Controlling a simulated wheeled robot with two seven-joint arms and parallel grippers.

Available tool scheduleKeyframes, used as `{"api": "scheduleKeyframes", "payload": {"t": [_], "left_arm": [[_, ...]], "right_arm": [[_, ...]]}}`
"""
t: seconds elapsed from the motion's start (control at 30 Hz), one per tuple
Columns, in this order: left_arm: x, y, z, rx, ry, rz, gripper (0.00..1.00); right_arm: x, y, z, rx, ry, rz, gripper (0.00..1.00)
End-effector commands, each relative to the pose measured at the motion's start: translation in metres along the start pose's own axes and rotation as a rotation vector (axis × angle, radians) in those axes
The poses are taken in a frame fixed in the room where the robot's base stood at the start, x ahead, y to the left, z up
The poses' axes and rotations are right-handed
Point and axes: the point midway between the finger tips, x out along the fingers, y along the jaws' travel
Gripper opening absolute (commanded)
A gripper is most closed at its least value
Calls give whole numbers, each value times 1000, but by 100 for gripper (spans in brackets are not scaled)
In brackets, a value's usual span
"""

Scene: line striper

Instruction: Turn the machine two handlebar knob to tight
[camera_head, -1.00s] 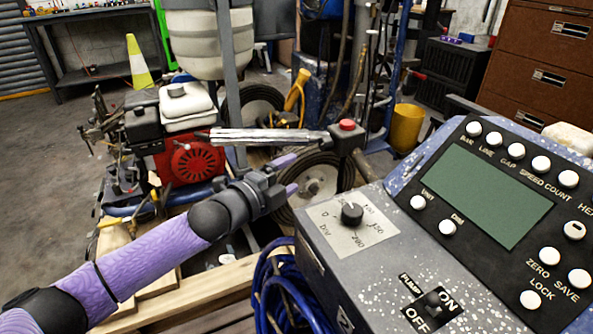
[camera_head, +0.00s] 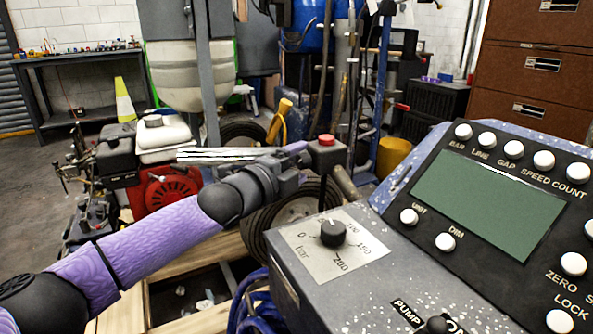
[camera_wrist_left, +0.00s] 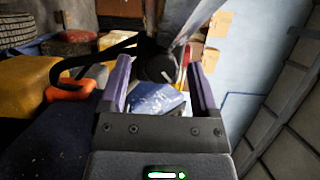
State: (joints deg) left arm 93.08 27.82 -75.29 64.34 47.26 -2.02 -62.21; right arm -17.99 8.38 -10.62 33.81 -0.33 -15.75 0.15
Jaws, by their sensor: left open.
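In the head view, the machine's grey handlebar (camera_head: 225,154) ends in a dark block with a red button (camera_head: 326,140). My left gripper (camera_head: 298,158) is beside that block, with its fingertips close to it. In the left wrist view, a round black knob (camera_wrist_left: 160,67) with a pale mark shows between the spread purple fingers of the left gripper (camera_wrist_left: 160,82). The gripper is open; I cannot tell whether the fingers touch the knob. The knob is not clearly seen in the head view. My right gripper is not in view.
A control panel with a green screen (camera_head: 487,200) and white buttons fills the right. A black pressure dial (camera_head: 333,233) sits on its grey box. A red engine (camera_head: 165,190) and a wheel (camera_head: 290,210) stand behind my left arm. A blue hose (camera_head: 252,305) hangs below.

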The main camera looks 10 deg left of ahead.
Motion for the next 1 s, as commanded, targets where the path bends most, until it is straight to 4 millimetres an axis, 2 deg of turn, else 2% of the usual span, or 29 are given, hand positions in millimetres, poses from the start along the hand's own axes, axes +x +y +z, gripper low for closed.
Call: {"api": "scheduleKeyframes", "payload": {"t": [0.1, 0.13, 0.4, 0.5, 0.67, 0.9, 1.0], "left_arm": [[0, -1, 0, 0, 0, -1, 78], [0, -1, 0, 0, 0, -1, 74], [0, 0, 0, 0, 0, -1, 17], [0, 0, 0, 0, 0, 0, 0], [0, -1, 0, 19, 0, -10, 0], [0, 2, 0, 201, 0, -84, 0], [0, 2, 0, 229, 0, -95, 0]], "right_arm": [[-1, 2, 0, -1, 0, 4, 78], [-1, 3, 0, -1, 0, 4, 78], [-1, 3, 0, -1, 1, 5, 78], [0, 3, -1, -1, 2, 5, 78], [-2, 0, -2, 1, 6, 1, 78], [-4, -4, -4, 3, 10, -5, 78], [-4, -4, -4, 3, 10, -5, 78]]}}
